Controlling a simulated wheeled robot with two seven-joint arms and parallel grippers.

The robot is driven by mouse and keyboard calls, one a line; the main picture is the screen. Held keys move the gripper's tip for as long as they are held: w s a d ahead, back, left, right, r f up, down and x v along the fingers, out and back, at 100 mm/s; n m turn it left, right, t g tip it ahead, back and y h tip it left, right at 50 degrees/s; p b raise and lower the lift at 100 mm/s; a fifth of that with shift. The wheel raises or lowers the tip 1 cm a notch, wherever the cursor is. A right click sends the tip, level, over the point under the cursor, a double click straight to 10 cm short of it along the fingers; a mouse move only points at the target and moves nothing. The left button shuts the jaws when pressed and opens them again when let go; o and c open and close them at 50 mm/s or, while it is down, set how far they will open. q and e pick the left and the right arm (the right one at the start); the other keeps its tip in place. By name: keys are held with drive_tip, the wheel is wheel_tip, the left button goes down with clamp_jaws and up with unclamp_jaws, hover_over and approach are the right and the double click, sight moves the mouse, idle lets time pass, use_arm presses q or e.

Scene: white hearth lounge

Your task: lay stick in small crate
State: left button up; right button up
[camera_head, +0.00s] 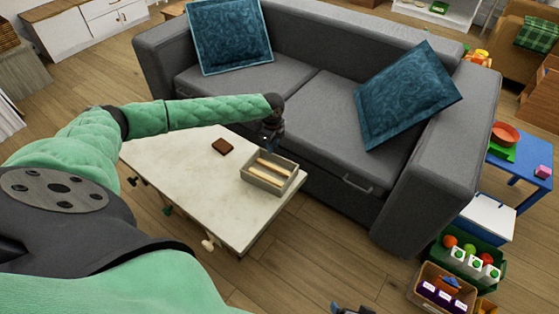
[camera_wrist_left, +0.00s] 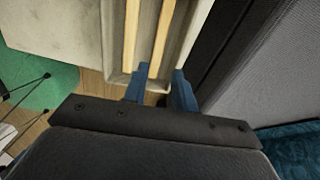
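The small crate (camera_head: 287,186) is a grey open box on the white table, near the sofa. Two pale wooden sticks lie lengthwise in it, one stick (camera_head: 266,179) and another (camera_head: 272,166) beside it. In the left wrist view the sticks (camera_wrist_left: 130,40) (camera_wrist_left: 165,40) lie inside the crate (camera_wrist_left: 110,50). My left gripper (camera_head: 268,142) is over the crate's far side. Its blue fingers (camera_wrist_left: 161,88) are apart with nothing seen between them, close to the crate's end. My right gripper (camera_head: 351,309) shows only partly at the bottom edge, too little to tell its state.
A dark brown block (camera_head: 222,146) lies on the white table (camera_head: 190,168), left of the crate. The grey sofa (camera_head: 290,110) stands close behind the table. Bins of toys (camera_head: 445,290) and a blue table (camera_head: 535,160) are at the right. Open floor lies in front.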

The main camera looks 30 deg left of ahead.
use_arm(q)
drive_tip(key=s+d+f+n+t+h, duration=0.1)
drive_tip(key=s+d+f, duration=0.4)
drive_tip(key=d, duration=0.6)
drive_tip(key=s+d+f+n+h, duration=0.1)
drive_tip(key=s+d+f+h, duration=0.1)
drive_tip(key=s+d, duration=0.8)
drive_tip(key=s+d+f+n+t+h, duration=0.1)
drive_tip(key=s+d+f, duration=0.3)
drive_tip(key=d, duration=0.9)
drive_tip(key=s+d+r+n+t+h, duration=0.1)
drive_tip(key=s+d+r+n, duration=0.1)
drive_tip(key=s+d+n, duration=0.65)
drive_tip(key=s+a+r+n+t+y, duration=0.1)
drive_tip(key=s+a+n, duration=0.2)
drive_tip(key=s, duration=0.7)
drive_tip(key=shift+a+r+n+t, duration=0.35)
drive_tip(key=shift+a+r+t, duration=0.05)
drive_tip(key=shift+a, duration=0.35)
